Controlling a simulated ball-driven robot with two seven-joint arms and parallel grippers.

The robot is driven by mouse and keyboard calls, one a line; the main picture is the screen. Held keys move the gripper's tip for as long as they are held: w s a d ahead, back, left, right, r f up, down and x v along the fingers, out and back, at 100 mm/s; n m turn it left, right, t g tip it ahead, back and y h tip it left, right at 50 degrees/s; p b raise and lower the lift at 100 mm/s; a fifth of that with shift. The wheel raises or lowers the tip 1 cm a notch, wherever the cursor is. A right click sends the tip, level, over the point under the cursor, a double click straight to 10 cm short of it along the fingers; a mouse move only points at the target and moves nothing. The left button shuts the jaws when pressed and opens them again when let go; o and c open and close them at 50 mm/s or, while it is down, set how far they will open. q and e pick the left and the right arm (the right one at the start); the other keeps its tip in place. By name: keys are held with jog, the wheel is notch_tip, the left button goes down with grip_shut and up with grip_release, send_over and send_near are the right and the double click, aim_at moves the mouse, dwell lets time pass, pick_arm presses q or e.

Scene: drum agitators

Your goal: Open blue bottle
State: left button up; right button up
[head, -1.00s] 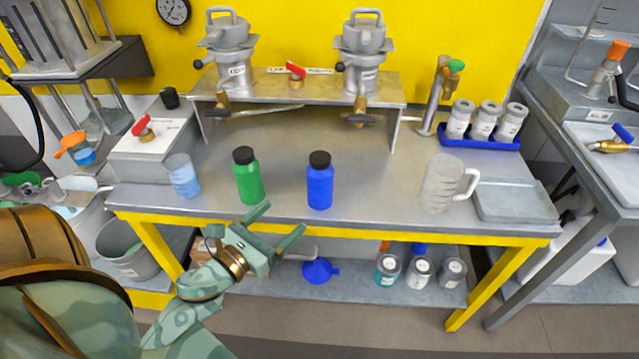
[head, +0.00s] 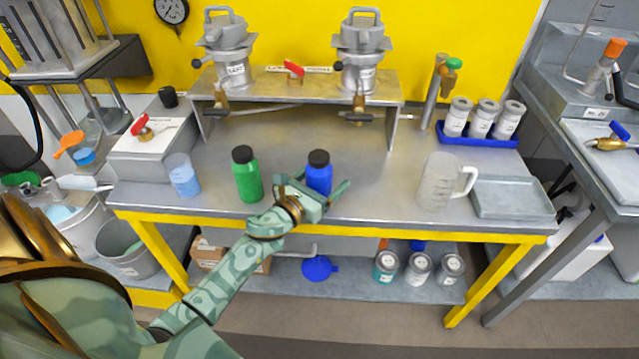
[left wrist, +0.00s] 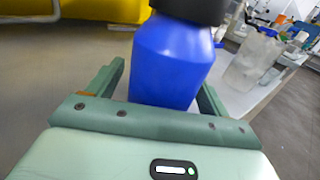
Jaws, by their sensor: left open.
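The blue bottle (head: 319,172) stands upright on the metal table, with its black cap (head: 319,157) on. My left gripper (head: 315,186) is open at the front of the bottle, with a finger on either side of it. In the left wrist view the blue bottle (left wrist: 172,62) fills the space between the two fingers, and its cap is cut off by the top edge. Contact between the fingers and the bottle cannot be made out. My right gripper is in neither view.
A green bottle (head: 246,176) stands close to the left, and a beaker of light blue liquid (head: 182,176) beyond it. A clear jug (head: 437,182) and a grey tray (head: 511,198) are to the right. The table (head: 372,187) is bare between bottle and jug.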

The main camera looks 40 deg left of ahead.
pick_arm(q)
jog(key=shift+w, duration=0.1)
jog(key=shift+c, duration=0.3)
jog(key=shift+r, duration=0.1)
jog(key=c, duration=1.2)
jog(key=shift+r, duration=0.1)
